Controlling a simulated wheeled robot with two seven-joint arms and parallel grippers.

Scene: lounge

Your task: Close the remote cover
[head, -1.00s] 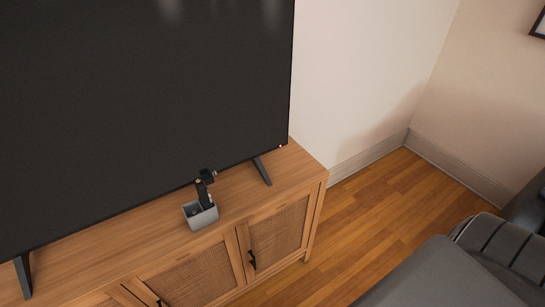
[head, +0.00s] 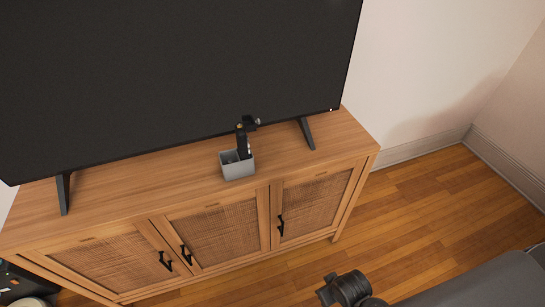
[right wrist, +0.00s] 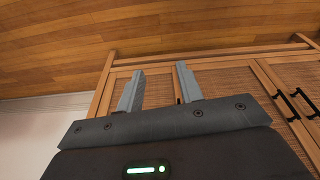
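A black remote (head: 243,143) stands upright in a small grey open box (head: 237,168) on top of the wooden TV cabinet. A small dark part, apparently its cover (head: 251,122), sticks out to the right at the remote's top end, so it looks open. Its details are too small to tell. My right gripper (right wrist: 160,68) shows in the right wrist view with its two grey fingers apart and nothing between them. The remote does not show in that view. My left gripper cannot be made out in the head view.
A large television (head: 170,75) stands just behind the box, with a stand foot (head: 306,133) to the right. The cabinet top (head: 150,178) is clear on both sides of the box. Cabinet doors with black handles face me. A grey sofa (head: 490,283) is at the lower right.

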